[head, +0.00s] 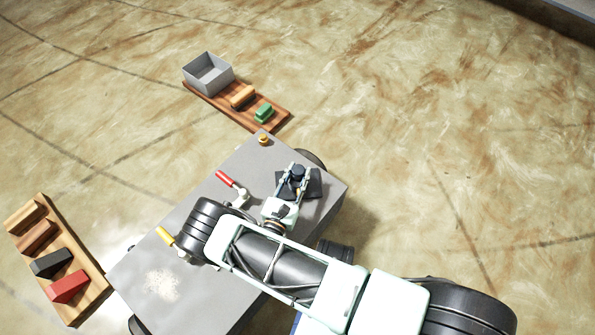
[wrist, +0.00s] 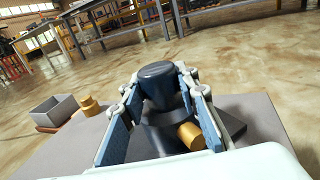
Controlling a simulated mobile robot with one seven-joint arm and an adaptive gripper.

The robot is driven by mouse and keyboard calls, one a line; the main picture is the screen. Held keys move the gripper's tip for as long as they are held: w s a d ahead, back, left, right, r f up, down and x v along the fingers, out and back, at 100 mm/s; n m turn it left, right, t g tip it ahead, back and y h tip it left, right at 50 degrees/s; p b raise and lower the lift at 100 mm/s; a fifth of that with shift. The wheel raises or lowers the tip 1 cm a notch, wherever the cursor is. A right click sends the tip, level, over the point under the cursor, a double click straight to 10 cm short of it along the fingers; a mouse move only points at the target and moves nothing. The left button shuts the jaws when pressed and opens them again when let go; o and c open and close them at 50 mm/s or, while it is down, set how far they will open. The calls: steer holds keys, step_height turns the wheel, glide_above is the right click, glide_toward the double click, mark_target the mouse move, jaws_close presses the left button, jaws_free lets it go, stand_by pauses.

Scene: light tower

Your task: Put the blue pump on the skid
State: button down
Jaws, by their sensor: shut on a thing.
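The blue pump (head: 298,170) is a small, very dark blue body with a round top. My gripper (head: 294,182) is shut on it near the far right part of the grey bench top. In the wrist view the pump (wrist: 158,88) stands upright between my two finger pads, with a brass stub (wrist: 190,135) at its lower right. The skid, a flat dark plate (head: 314,187), lies under and around the pump.
A red-handled clamp (head: 226,179) and a yellow-handled one (head: 166,236) stand on the bench (head: 190,215). A brass knob (head: 264,141) is at its far end. Beyond lies a board with a grey box (head: 208,74) and a green part (head: 264,113). Another board (head: 88,263) holds several blocks.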

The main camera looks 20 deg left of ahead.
steer(key=shift+r, duration=0.15)
steer(key=c, duration=1.5)
jaws_free()
steer(key=shift+f, duration=0.2)
steer(key=shift+s+r, duration=0.15)
steer(key=shift+s, duration=0.05)
steer(key=s+p, duration=0.1)
steer(key=s, duration=0.4)
steer(key=s+p, duration=0.1)
steer(key=s, duration=0.5)
steer(key=shift+s+d+p, duration=0.2)
steer(key=shift+s+p, duration=0.1)
steer(key=shift+p, duration=0.05)
